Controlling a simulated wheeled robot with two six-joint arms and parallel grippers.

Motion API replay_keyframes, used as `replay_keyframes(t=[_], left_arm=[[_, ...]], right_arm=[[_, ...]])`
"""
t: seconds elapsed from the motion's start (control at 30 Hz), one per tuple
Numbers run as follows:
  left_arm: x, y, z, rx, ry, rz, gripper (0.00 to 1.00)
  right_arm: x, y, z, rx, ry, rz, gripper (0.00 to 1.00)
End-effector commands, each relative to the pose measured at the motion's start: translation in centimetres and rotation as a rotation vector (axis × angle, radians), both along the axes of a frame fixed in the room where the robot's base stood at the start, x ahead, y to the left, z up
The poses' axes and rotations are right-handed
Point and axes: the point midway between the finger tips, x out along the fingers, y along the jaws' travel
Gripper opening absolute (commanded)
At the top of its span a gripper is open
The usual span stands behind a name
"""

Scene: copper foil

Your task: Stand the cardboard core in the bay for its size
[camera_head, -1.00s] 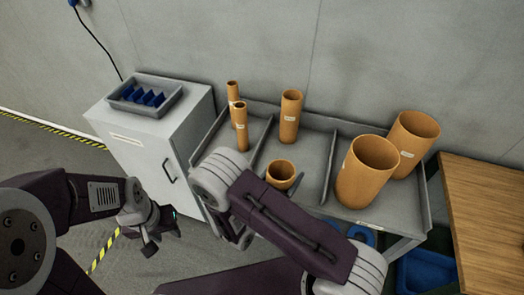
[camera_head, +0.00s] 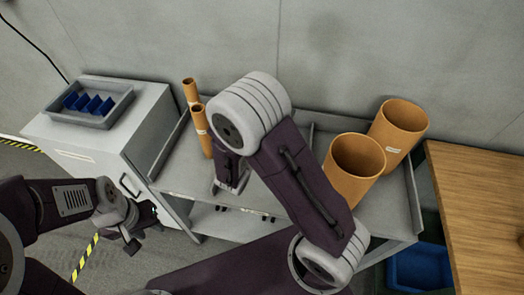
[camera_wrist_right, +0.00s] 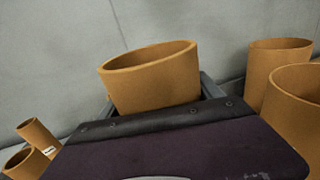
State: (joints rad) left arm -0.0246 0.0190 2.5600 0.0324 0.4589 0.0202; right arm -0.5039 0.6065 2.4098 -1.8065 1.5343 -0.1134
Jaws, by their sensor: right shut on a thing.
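A cardboard core (camera_wrist_right: 152,82) shows upright and slightly tilted between the fingers of my right gripper (camera_wrist_right: 160,98) in the right wrist view. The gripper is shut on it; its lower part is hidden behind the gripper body. In the head view my right arm covers this core and most of the gripper. The grey shelf unit (camera_head: 180,178) has bays split by low dividers. Two narrow cores (camera_head: 203,130) stand in its left bay and two wide cores (camera_head: 355,165) in its right bay. The middle bay is mostly hidden. My left gripper (camera_head: 143,235) hangs open and empty at the left.
A grey cabinet (camera_head: 80,140) stands left of the shelf, with a tray (camera_head: 110,112) of blue pieces on top. A wooden table (camera_head: 480,220) is at the right. A blue bin (camera_head: 420,268) sits low beside the shelf. A wall closes the back.

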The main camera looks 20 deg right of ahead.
Motion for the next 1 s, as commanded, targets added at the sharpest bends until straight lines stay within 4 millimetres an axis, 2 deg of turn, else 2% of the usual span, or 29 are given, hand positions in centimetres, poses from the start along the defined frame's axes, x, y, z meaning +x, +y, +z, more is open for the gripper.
replay_keyframes(t=[0.2,0.3,0.4,0.6,0.83,1.0], left_arm=[[0.0,0.0,0.5,0.0,0.0,0.0,0.36],[0.0,0.0,0.7,0.0,0.0,0.0,0.36],[0.0,0.0,0.7,0.0,0.0,0.0,0.36],[0.0,0.0,0.7,0.0,0.0,0.0,0.36],[0.0,0.0,1.0,0.0,0.0,0.0,0.36],[0.0,0.0,1.0,0.0,0.0,0.0,0.36]], right_arm=[[1.5,6.1,-3.6,-0.002,0.001,0.007,0.01],[2.0,8.3,-5.1,0.0,0.0,0.004,0.01],[2.4,9.7,-6.0,0.0,0.0,0.001,0.01],[2.5,10.3,-6.6,-0.001,0.001,0.0,0.01],[2.5,10.2,-10.1,-0.001,0.001,0.0,0.01],[2.5,10.2,-10.4,0.001,-0.001,0.0,0.01]])
